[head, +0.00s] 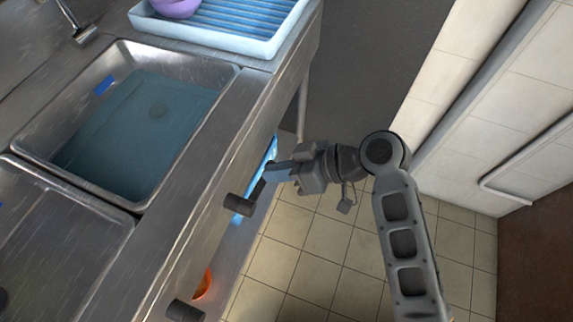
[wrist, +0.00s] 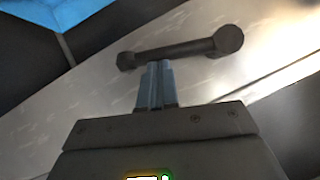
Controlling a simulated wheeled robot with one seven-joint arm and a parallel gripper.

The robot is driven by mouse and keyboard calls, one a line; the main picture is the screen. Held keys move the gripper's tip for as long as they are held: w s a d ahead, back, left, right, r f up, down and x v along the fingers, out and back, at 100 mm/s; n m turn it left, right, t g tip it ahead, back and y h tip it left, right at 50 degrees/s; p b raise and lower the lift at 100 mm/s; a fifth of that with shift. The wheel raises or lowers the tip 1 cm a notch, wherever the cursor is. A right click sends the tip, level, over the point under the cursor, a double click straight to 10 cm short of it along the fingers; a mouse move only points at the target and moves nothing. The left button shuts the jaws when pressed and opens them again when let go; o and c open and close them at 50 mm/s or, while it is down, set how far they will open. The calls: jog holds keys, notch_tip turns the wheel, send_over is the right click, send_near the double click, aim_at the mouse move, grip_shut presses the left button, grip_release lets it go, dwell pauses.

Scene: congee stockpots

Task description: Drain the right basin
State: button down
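A dark lever handle with a thick cylindrical end (head: 238,204) sticks out below the counter's front edge in front of this basin. In the wrist view the lever (wrist: 180,50) crosses just beyond my fingertips. My gripper (head: 268,174) is beside the lever, its two blue-grey fingers together; they also show in the wrist view (wrist: 158,68). The fingertips are at the bar's near edge; I cannot tell whether they touch it.
A second dark handle (head: 185,311) sits lower left, before the left basin (head: 50,250). A blue ribbed rack (head: 245,18) with a purple bowl (head: 175,7) stands on the counter. An orange object (head: 203,284) lies beneath. Tiled floor (head: 300,255) is clear at the right.

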notch_tip(320, 180, down, 6)
jog(key=s+m+g+y+b, duration=0.1)
jog(key=m+g+y+b, duration=0.1)
jog(key=m+g, duration=0.1)
jog(key=shift+s+a+m+g+y, duration=0.3)
jog(key=shift+a+m+g+y, duration=0.1)
jog(key=shift+m, duration=0.2)
jog(key=shift+s+f+b, duration=0.1)
jog(key=shift+f+b, duration=0.05)
jog(key=shift+b, duration=0.15)
